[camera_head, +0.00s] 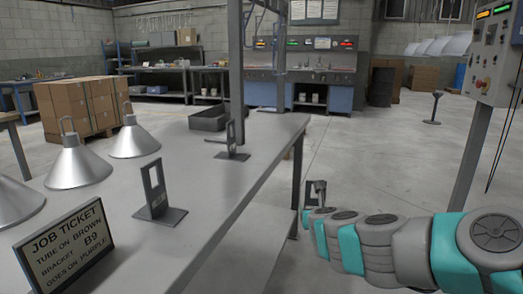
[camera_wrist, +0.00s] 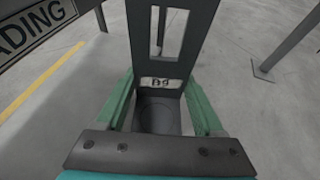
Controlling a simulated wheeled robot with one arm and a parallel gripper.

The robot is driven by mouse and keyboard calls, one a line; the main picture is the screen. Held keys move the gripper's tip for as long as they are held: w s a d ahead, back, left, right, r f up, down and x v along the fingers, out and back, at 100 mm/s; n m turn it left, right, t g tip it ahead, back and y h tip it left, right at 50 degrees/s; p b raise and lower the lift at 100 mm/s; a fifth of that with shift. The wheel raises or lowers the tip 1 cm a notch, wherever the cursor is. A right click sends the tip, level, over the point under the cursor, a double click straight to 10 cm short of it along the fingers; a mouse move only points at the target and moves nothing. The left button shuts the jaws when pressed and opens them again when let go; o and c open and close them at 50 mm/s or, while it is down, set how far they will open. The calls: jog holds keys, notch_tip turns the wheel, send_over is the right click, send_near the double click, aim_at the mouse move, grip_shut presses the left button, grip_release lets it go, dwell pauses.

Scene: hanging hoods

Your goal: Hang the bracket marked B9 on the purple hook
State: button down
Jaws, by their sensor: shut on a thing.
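The grey bracket marked B9 (camera_wrist: 199,30) stands between the green fingers of my gripper (camera_wrist: 158,88) in the wrist view. My gripper is shut on it, just around the B9 label. The bracket has a slot in its upper part, and its top is cut off by the frame. In the head view my gripper (camera_head: 316,193) is small, beyond my arm and right of the table, held off the tabletop. The job ticket (camera_head: 66,250) reads tube on brown, bracket B9 goes on purple. I cannot make out a purple hook in either view.
The grey table (camera_head: 125,225) carries two other slotted brackets (camera_head: 154,192) (camera_head: 232,143), a dark tray (camera_head: 209,118) and silver cone shades (camera_head: 77,168). A control post (camera_head: 473,130) stands at right. A lettered sign (camera_wrist: 35,28) is close by at upper left in the wrist view.

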jog(key=shift+w+d+f+m+g+h, duration=0.15)
jog(key=shift+w+f+m+h, duration=0.4)
jog(key=shift+f+m+h, duration=0.15)
jog(key=shift+w+d+f+m+g+h, duration=0.15)
jog(key=shift+w+f+m+h, duration=0.35)
jog(key=shift+f+m+h, duration=0.25)
jog(key=shift+d+r, duration=0.1)
